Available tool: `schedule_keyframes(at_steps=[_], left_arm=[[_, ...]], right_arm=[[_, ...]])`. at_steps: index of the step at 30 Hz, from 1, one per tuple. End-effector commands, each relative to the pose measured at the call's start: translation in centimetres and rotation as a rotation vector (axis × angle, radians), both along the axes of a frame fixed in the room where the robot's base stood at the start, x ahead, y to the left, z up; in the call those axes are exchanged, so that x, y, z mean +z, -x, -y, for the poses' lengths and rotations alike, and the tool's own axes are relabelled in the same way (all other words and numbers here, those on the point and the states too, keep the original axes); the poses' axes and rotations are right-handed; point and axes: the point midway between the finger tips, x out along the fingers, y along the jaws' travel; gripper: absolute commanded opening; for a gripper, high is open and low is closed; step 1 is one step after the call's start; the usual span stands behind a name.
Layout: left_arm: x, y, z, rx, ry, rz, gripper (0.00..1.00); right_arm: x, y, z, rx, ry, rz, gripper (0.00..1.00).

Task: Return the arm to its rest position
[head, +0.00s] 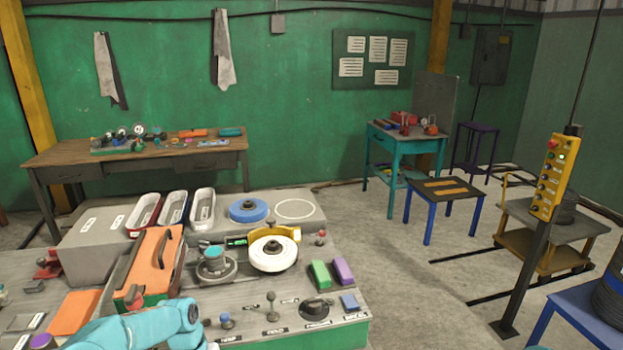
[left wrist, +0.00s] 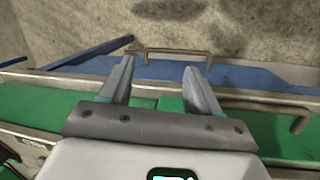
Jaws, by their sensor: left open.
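My left arm (head: 150,328) comes in at the bottom left of the head view, teal and bent, in front of the workbench. Its gripper is cut off by the lower edge there. In the left wrist view my left gripper (left wrist: 160,70) is open, with two grey fingers apart and nothing between them. My right gripper is in neither view.
The grey workbench (head: 345,290) bears a white disc (head: 273,254), a blue disc (head: 248,210), three trays, levers, and an orange-lidded box (head: 152,262). Open floor (head: 420,280) lies between.

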Motion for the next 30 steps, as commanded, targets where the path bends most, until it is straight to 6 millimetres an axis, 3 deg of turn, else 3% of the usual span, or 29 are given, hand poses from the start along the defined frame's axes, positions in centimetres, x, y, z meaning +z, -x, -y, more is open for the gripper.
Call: schedule_keyframes(at_steps=[1, 3, 6, 10, 15, 21, 30], left_arm=[[-3.7, 1.9, 1.6, -0.008, 0.028, -0.001, 0.62], [-7.8, 4.7, 3.9, -0.003, 0.07, 0.021, 0.62], [-12.4, 9.7, 6.9, 0.021, 0.119, 0.054, 0.62], [-15.9, 16.7, 9.5, 0.069, 0.153, 0.088, 0.62], [-16.9, 23.4, 10.7, 0.12, 0.155, 0.119, 0.62], [-16.6, 25.8, 10.9, 0.139, 0.147, 0.136, 0.62], [-16.6, 25.7, 10.9, 0.139, 0.147, 0.138, 0.62]], right_arm=[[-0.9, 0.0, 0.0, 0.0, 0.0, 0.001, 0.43], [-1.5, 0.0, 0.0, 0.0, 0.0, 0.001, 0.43], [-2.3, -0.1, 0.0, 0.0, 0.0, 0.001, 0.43], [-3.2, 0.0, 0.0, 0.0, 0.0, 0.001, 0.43], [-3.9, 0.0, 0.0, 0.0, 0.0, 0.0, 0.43], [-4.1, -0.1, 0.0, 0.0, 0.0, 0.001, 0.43], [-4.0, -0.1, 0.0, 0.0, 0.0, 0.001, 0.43]])
